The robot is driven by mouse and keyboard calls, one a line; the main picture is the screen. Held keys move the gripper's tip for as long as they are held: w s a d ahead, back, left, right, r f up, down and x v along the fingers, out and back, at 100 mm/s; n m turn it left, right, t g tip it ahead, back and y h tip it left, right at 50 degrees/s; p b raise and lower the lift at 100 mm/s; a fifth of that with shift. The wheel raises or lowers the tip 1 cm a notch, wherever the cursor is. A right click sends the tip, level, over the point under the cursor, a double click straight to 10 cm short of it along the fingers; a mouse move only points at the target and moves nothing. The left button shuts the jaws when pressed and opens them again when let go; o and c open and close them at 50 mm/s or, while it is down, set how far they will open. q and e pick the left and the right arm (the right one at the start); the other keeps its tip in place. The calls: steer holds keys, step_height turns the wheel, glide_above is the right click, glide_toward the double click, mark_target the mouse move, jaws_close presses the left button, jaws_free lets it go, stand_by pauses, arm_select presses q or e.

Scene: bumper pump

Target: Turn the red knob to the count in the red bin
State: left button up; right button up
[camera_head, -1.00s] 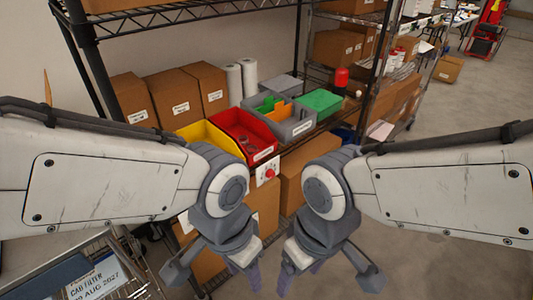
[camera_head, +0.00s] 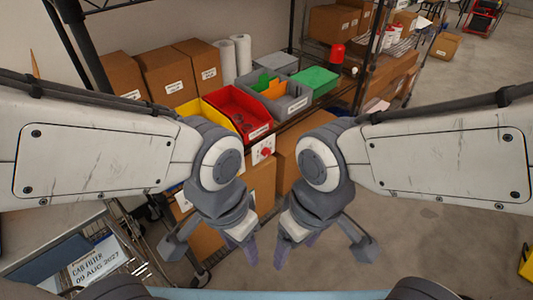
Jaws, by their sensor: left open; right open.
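The red knob (camera_head: 265,152) sits on a small white plate (camera_head: 258,157) on the shelf front, just below the red bin. The red bin (camera_head: 240,112) stands on the shelf with a white label on its front. A few small dark items lie inside it, too small to count. My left gripper (camera_head: 245,250) is open and empty, pointing down, in front of and below the knob. My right gripper (camera_head: 292,250) is open and empty beside it, also pointing down. Neither touches the knob.
A yellow bin (camera_head: 208,111) is left of the red bin, and a grey bin (camera_head: 291,104) with green and orange pieces is right. Cardboard boxes (camera_head: 165,70) stand behind. A wire cart (camera_head: 100,255) is at lower left. Open floor (camera_head: 430,240) lies at right.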

stand_by(0.4)
steer(key=w+a+f+t+y+b, duration=0.1)
steer(key=w+f+t+b, duration=0.3)
steer(key=w, duration=0.8)
steer(key=w+f+n+t+y+b, duration=0.15)
steer(key=w+f, duration=0.35)
steer(key=w, duration=0.7)
steer(key=w+a+f+t+y+b, duration=0.1)
steer(key=w+f+t+b, duration=0.3)
steer(key=w, duration=0.8)
steer(key=n+t+y+b, duration=0.2)
steer(key=y+b, duration=0.2)
steer(key=b, duration=0.1)
glide_toward(269, 154)
step_height(269, 154, up, 2)
steer(key=d+f+y+b, duration=0.2)
steer(key=d+f+y, duration=0.1)
steer(key=f+y, duration=0.2)
steer(key=shift+n+t, duration=0.35)
steer(key=x, duration=0.9)
steer(key=shift+w+a, duration=0.1)
steer(key=shift+a, duration=0.35)
jaws_close()
